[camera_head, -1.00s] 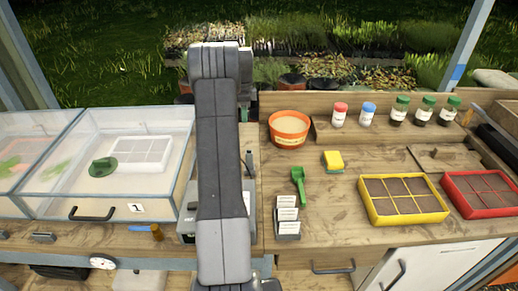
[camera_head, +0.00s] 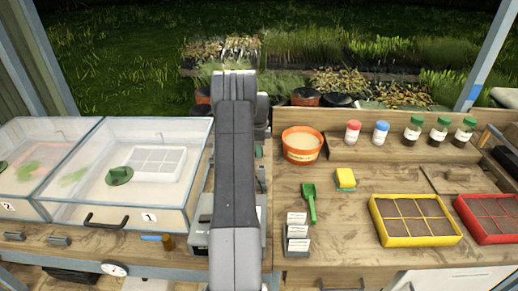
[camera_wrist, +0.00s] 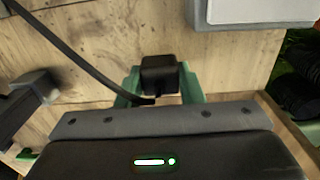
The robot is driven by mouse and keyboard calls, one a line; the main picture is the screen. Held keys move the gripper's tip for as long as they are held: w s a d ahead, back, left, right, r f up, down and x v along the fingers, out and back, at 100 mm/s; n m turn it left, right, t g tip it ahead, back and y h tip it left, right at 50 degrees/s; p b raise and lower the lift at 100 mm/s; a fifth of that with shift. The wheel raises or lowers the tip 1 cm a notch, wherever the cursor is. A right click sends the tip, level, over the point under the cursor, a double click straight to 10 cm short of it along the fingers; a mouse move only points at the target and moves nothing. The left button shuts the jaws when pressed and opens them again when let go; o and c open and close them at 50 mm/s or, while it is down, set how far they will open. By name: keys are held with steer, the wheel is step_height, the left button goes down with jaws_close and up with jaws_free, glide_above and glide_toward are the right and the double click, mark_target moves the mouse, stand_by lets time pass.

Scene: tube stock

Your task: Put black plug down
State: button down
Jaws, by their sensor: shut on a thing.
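The black plug (camera_wrist: 160,75) is a small dark block in the wrist view, with a black cable (camera_wrist: 75,55) running from it to the upper left. My gripper (camera_wrist: 158,88), with green fingers on both sides of the plug, is shut on it. The plug is above or at a wooden surface (camera_wrist: 140,25); I cannot tell whether it touches. In the head view my arm hides the gripper and plug.
A grey device (camera_wrist: 250,12) is at the top right of the wrist view, and a grey-black object (camera_wrist: 30,95) at the left. In the head view are a green scoop (camera_head: 309,200), a yellow sponge (camera_head: 345,178), an orange pot (camera_head: 302,152) and a yellow seed tray (camera_head: 418,242).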

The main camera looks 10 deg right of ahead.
steer(key=shift+f, duration=0.1)
steer(key=shift+f+b, duration=0.45)
steer(key=shift+f, duration=0.1)
steer(key=c, duration=1)
jaws_free()
steer(key=shift+o, duration=0.2)
step_height(320, 180, up, 13)
steer(key=shift+r+b, duration=0.15)
steer(key=shift+b, duration=0.3)
